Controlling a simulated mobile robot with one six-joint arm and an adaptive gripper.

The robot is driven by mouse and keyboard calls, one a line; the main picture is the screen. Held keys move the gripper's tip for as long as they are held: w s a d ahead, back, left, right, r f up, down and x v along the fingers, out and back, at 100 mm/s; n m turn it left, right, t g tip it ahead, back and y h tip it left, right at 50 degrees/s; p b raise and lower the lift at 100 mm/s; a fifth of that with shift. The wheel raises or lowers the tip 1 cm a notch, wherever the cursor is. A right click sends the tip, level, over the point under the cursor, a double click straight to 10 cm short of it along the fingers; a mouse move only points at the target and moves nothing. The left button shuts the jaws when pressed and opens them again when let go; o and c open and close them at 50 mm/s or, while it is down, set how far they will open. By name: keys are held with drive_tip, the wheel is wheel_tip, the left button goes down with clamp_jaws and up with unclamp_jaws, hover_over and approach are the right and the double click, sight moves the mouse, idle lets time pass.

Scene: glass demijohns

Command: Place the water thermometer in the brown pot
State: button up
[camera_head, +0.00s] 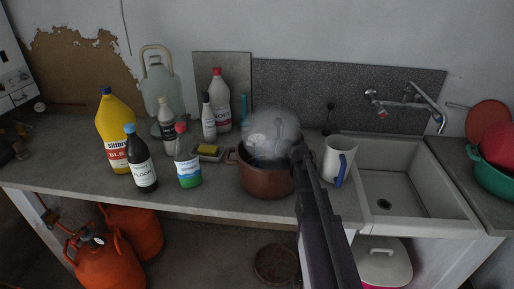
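The brown pot (266,182) stands on the counter left of the sink. A translucent, whitish rounded shape (271,134) shows at its mouth; I cannot tell whether it is glass or steam, and it hides the pot's inside. My arm reaches up from the bottom of the picture, and my gripper (299,152) is at the pot's right rim. Its fingers are too small and dark to tell open from shut, or whether it holds anything. I cannot surely identify the water thermometer; a thin blue upright item (243,109) stands behind the pot near the wall.
A white jug with a blue handle (338,160) stands right of my gripper, beside the sink (412,198). Several bottles, including a yellow one (115,132), crowd the counter's left part. A yellow sponge (207,150) lies left of the pot. The counter front (225,203) is clear.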

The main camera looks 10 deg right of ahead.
drive_tip(key=shift+f, duration=0.15)
drive_tip(key=o, duration=1.1)
drive_tip(key=shift+r, duration=0.2)
drive_tip(key=p+v, duration=0.3)
drive_tip(key=v, duration=0.9)
drive_tip(key=shift+f, duration=0.1)
